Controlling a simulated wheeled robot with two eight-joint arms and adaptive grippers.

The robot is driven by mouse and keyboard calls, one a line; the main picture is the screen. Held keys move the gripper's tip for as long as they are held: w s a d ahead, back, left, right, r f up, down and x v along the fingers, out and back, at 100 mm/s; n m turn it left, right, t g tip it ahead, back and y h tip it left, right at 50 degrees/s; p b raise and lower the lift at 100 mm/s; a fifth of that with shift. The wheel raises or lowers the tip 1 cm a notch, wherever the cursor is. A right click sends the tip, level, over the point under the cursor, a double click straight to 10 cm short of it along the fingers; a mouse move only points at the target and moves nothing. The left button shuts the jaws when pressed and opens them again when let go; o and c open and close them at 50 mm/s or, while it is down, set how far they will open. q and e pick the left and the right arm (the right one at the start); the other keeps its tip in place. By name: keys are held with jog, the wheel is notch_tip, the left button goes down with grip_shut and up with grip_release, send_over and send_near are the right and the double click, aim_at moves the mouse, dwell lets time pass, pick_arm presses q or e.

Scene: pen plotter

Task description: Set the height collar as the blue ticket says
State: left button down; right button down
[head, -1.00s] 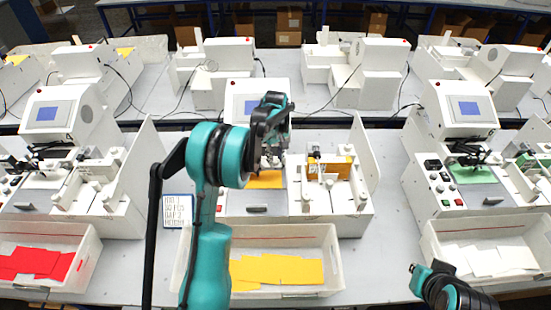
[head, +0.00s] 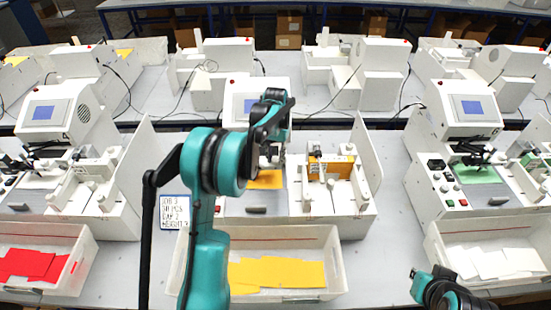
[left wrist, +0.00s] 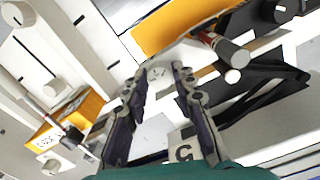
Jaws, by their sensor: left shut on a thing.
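The blue-edged ticket (head: 174,212) lies on the bench left of the middle machine. Its small print seems to read a job number, 10 PCS, GAP 2 and a HEIGHT line; the height figure is not clear. My left gripper (head: 270,158) reaches down into the middle machine, above the yellow card (head: 266,180). In the left wrist view its fingertips (left wrist: 166,70) are closed on a pale round piece with dark marks, seemingly the height collar (left wrist: 160,79). The collar's setting cannot be read. My right gripper is not in view; only part of my right arm shows at lower right.
A pen-like rod with a grey end (left wrist: 229,52) and black linkage lie right of the fingers in the wrist view. A yellow block (head: 331,167) stands on the machine's right side. White side panels flank it. A bin (head: 318,240) of yellow cards stands in front.

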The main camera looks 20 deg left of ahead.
aim_at(276, 159)
pick_arm(q)
jog(key=m+b, duration=0.1)
jog(key=m, duration=1.1)
jog(key=shift+m, duration=0.3)
dwell(0.4)
jog(key=c, duration=1.2)
grip_release()
notch_tip(276, 159, up, 12)
jog(key=shift+b, duration=0.3)
